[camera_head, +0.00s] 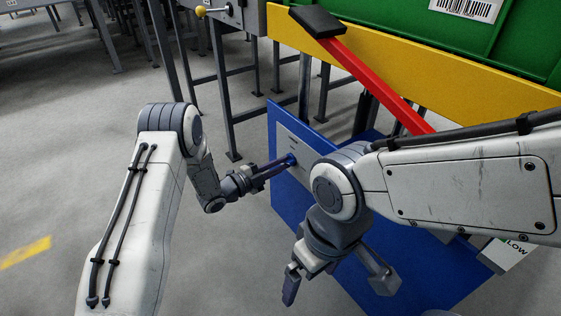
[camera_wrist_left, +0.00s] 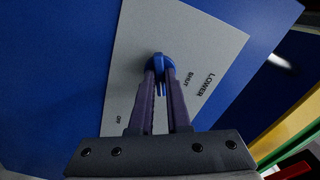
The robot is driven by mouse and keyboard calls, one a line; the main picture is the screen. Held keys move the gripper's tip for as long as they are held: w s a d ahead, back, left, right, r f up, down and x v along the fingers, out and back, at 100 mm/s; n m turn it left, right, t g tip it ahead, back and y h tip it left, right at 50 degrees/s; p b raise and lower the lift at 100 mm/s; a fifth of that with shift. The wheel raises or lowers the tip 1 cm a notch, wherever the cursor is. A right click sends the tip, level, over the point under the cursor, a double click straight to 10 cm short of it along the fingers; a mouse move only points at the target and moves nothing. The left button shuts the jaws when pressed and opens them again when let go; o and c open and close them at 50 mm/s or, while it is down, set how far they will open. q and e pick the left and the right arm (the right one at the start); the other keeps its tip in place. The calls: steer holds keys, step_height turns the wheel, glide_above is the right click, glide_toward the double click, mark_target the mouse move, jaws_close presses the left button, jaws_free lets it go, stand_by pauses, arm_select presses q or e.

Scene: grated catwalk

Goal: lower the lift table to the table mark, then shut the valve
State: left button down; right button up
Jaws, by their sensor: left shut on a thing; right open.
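The lift table has a blue front panel (camera_head: 420,262), a yellow platform edge (camera_head: 440,72) and a green crate (camera_head: 400,14) on top. A grey plate (camera_head: 292,142) on the panel carries a small blue valve knob (camera_head: 291,159). My right gripper (camera_head: 338,279) is open and empty in front of the panel. I cannot make out the table mark.
A red bar (camera_head: 375,85) with a black end pad (camera_head: 317,21) slants across the platform edge. A LOW label (camera_head: 513,249) shows at lower right, partly behind my right arm. A grey-legged stand with a yellow knob (camera_head: 201,11) is behind.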

arm_select(q)
steer(key=shift+n+p, duration=3.85)
steer(key=shift+n, duration=2.45)
steer(key=c, duration=0.9)
jaws_free()
steer(key=shift+a, duration=0.15)
